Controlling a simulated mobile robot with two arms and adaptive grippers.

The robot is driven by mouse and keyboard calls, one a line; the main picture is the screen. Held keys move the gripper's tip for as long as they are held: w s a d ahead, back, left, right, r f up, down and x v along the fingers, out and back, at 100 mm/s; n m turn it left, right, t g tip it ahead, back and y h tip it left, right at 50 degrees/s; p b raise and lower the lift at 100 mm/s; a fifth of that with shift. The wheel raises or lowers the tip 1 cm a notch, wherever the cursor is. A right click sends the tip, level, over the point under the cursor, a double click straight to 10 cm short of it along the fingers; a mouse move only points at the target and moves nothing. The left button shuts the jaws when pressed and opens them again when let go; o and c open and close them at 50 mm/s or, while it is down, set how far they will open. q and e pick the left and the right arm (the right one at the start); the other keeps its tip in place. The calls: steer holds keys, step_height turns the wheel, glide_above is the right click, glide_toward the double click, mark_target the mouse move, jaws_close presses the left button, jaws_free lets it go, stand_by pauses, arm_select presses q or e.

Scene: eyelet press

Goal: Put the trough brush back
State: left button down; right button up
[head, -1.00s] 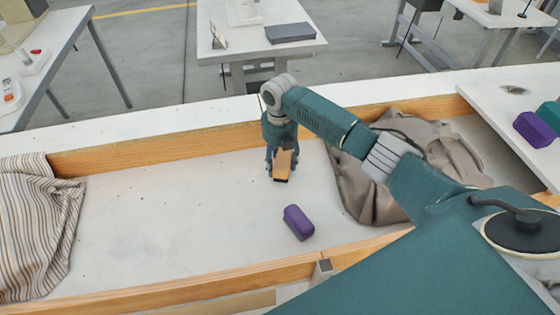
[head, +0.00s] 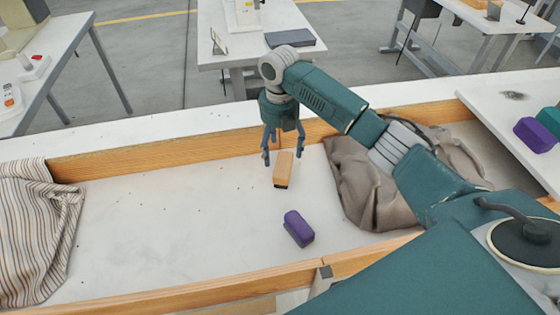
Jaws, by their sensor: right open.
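The trough brush, a tan wooden block with a dark lower edge (head: 284,169), is in the white-floored trough (head: 160,225) near its back wooden wall. My right gripper (head: 283,157) is open just behind and above the brush, its fingers spread to either side. The fingers appear clear of the brush; the exact gap is hard to tell. My left gripper is not in view.
A purple block (head: 298,228) lies on the trough floor in front of the brush. Striped cloth (head: 35,230) drapes the left end and brown cloth (head: 365,190) lies at right. A side table (head: 510,95) holds another purple block (head: 535,134).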

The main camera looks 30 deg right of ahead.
mark_target(280, 163)
steer(key=shift+r, duration=1.75)
steer(key=shift+r, duration=0.1)
